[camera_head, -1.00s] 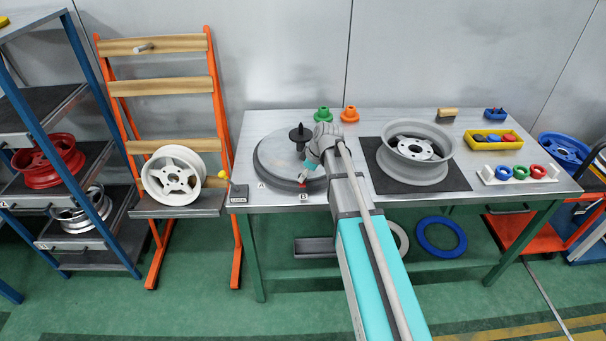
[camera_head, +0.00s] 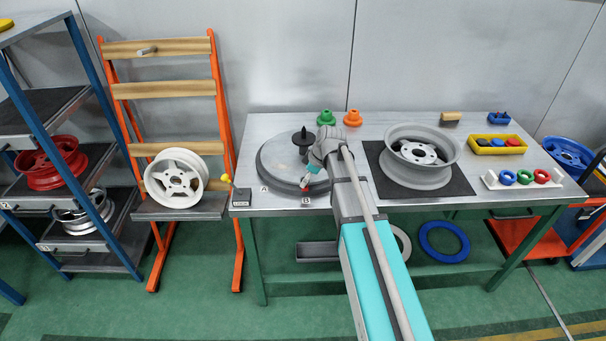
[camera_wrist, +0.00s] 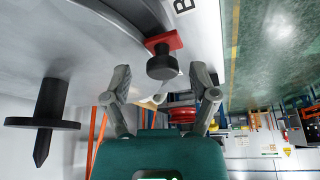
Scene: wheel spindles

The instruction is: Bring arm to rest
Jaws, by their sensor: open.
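My gripper (camera_head: 310,180) is above the round grey turntable (camera_head: 270,172) on the workbench, near the B label (camera_head: 306,200). In the wrist view my gripper (camera_wrist: 160,75) is open, with two grey fingers spread and nothing held between them. A black knob on a red piece (camera_wrist: 162,62) shows just beyond the fingertips, by the turntable's rim; I cannot tell whether they touch. The black pointed spindle (camera_head: 303,142) stands up from the turntable; in the wrist view it shows at the left (camera_wrist: 43,122). My arm covers part of the turntable's right side.
A grey wheel (camera_head: 418,155) lies on a black mat (camera_head: 384,184) right of my arm. Green (camera_head: 325,117) and orange (camera_head: 353,118) cones stand behind. A yellow tray (camera_head: 496,144) and ring holder (camera_head: 522,181) are farther right. A white wheel (camera_head: 175,178) sits on the orange rack.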

